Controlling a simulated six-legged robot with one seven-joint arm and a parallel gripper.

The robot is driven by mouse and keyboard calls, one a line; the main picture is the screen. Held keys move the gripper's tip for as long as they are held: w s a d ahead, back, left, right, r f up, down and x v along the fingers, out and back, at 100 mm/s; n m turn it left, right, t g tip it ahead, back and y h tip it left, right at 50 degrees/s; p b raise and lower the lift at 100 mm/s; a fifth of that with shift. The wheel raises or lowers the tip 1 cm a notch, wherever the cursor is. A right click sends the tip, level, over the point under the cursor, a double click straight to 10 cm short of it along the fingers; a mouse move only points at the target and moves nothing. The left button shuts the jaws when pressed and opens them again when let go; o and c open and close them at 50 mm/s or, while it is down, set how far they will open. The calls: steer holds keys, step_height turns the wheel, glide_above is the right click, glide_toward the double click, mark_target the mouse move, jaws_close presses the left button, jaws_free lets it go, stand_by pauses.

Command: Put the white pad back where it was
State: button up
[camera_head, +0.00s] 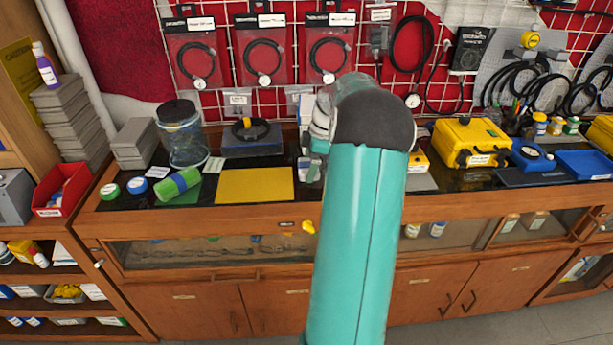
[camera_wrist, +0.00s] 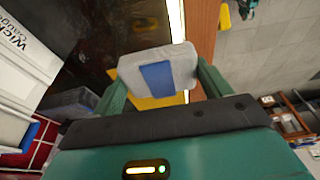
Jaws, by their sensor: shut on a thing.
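The white pad (camera_wrist: 184,62) looks greyish white, with a blue patch across its middle. In the wrist view, my gripper (camera_wrist: 162,78) has one green finger at each side of the pad and is shut on it. The pad is in front of the fingers, above or near the dark counter top; I cannot tell whether it touches. Its far underside is hidden. In the head view, my teal arm covers most of the gripper, and I cannot make out the pad clearly there.
A yellow mat (camera_head: 254,186) lies on the counter left of my arm; a green bottle (camera_head: 178,184) lies beside it. A yellow case (camera_head: 470,142) and blue trays (camera_head: 585,164) stand to the right. The counter's wooden front edge (camera_wrist: 203,28) runs beside the pad.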

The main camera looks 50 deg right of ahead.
mark_target(304, 184)
steer(key=f, duration=0.1)
steer(key=w+d+f, duration=0.2)
steer(key=shift+w+f, duration=0.2)
steer(key=shift+f, duration=0.1)
steer(key=shift+s+d+x, duration=0.1)
steer(key=shift+d+x, duration=0.05)
steer(key=shift+x, duration=0.65)
steer(key=shift+s+d+x, duration=0.15)
steer(key=shift+x, duration=0.65)
steer(key=shift+f, duration=0.2)
steer(key=o, duration=1)
